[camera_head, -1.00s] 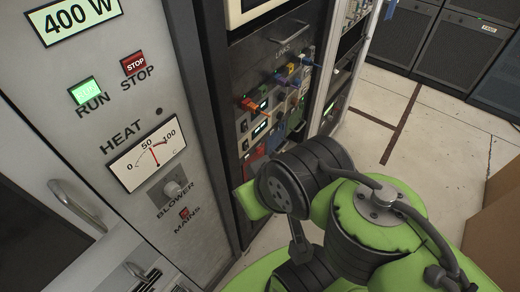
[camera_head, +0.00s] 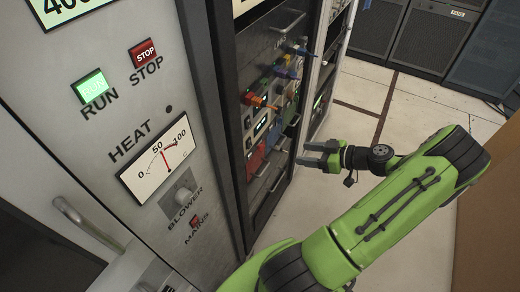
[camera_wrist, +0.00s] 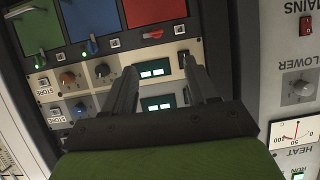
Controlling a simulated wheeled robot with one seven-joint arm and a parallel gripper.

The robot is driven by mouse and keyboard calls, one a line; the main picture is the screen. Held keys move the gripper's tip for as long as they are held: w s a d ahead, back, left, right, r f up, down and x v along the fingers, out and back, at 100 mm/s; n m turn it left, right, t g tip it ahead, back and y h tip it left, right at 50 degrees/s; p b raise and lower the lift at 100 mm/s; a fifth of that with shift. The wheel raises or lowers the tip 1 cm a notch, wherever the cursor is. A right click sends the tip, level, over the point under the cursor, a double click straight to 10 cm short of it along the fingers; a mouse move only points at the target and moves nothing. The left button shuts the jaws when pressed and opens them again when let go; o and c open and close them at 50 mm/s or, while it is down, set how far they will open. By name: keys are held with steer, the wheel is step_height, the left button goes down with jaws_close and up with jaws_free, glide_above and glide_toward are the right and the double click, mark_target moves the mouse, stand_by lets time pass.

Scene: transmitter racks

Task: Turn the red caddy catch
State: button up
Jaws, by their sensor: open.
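The red caddy (camera_head: 256,160) is in the lower part of the dark rack in the head view. It also shows at the top of the wrist view (camera_wrist: 150,12), which is upside down. Its small red-orange catch (camera_wrist: 153,34) sits at the caddy's edge, beside a white square button. My gripper (camera_head: 308,154) is open and empty, its fingers pointing at the rack. In the wrist view the fingers (camera_wrist: 160,70) frame a small green display, and the catch lies just beyond the fingertips.
Blue (camera_wrist: 88,18) and green (camera_wrist: 38,32) caddies with matching catches stand beside the red one. Several knobs and two green displays are close to the fingers. Coloured link plugs (camera_head: 260,100) stick out higher on the rack. Open floor (camera_head: 350,100) lies to the right.

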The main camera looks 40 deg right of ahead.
mark_target(262, 148)
steer(key=x, duration=0.5)
steer(key=b+x, duration=0.1)
steer(key=x, duration=0.9)
steer(key=shift+w+d+f, duration=0.15)
steer(key=shift+w+d, duration=0.15)
steer(key=shift+c, duration=0.3)
steer(key=c, duration=1)
